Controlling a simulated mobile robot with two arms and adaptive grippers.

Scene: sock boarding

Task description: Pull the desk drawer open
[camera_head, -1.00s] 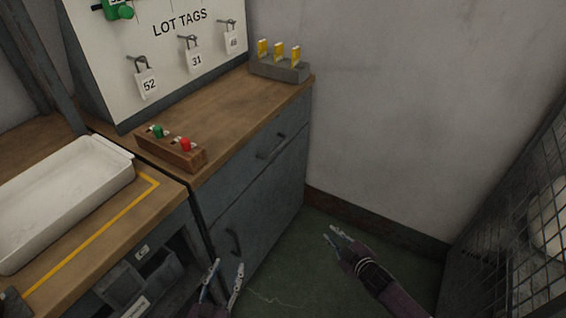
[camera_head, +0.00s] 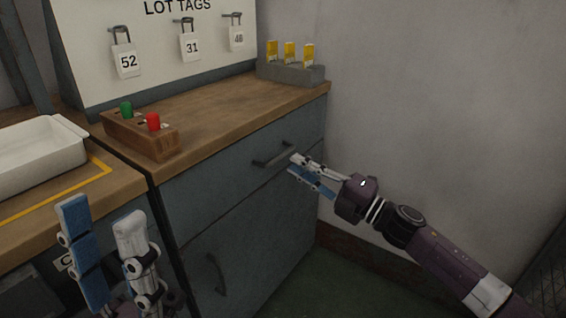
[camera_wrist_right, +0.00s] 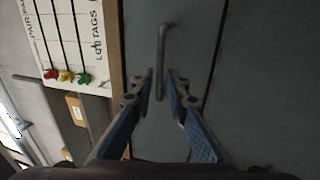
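The desk drawer (camera_head: 215,182) is the dark grey-blue front under the wooden top, and it looks shut. Its dark bar handle (camera_head: 272,157) is on the front; in the right wrist view the handle (camera_wrist_right: 161,45) runs up the picture. My right gripper (camera_head: 298,167) is at the right end of the handle. In the right wrist view its fingers (camera_wrist_right: 161,76) are apart, one on each side of the handle, with gaps visible. My left gripper (camera_head: 102,208) is open and empty at the lower left, in front of the bench.
A cupboard door with a handle (camera_head: 216,274) is below the drawer. On the desk top are a wooden block (camera_head: 140,137) with green and red pegs and a grey rack (camera_head: 292,72) with yellow tags. A white tray (camera_head: 40,150) is at the left. A wall stands at the right.

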